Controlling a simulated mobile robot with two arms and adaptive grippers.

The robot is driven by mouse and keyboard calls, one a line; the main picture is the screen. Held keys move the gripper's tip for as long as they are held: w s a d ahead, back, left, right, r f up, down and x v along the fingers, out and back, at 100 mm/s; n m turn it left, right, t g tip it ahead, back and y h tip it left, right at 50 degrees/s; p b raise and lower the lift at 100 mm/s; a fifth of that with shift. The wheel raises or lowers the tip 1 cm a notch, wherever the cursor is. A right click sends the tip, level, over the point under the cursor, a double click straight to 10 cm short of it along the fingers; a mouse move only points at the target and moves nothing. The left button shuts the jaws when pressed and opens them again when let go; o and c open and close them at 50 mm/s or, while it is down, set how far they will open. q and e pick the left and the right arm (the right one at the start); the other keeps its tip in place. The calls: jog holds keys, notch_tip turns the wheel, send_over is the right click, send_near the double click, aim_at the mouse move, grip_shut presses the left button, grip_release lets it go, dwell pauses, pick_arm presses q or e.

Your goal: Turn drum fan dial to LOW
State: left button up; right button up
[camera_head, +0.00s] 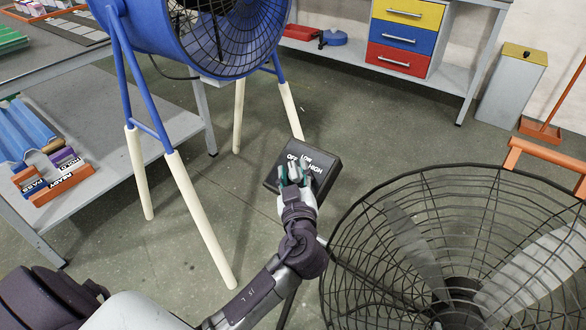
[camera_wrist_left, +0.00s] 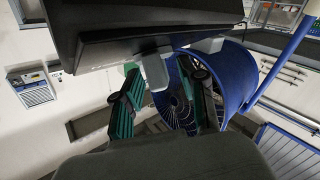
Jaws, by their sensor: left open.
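The black control box (camera_head: 328,177), lettered OFF, LOW and HIGH, is near the middle of the head view. My left gripper (camera_head: 295,172) is at the box face, just below the lettering, and covers the dial there. In the left wrist view the dark box (camera_wrist_left: 150,28) fills the top. A small grey block, seemingly the dial (camera_wrist_left: 156,70), sticks out from it. My open left gripper (camera_wrist_left: 165,108) has green-lined fingers on either side of this block; contact cannot be told. The dial's setting is not readable. The blue drum fan (camera_head: 172,38) stands behind on legs. My right gripper is not visible.
A black wire-cage fan (camera_head: 440,185) stands close at the lower right. A drawer unit (camera_head: 398,40) and a grey bin (camera_head: 508,88) are at the back.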

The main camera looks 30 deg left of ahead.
pick_arm(q)
jog(key=shift+w+a, duration=0.3)
jog(key=shift+w, duration=0.15)
grip_shut()
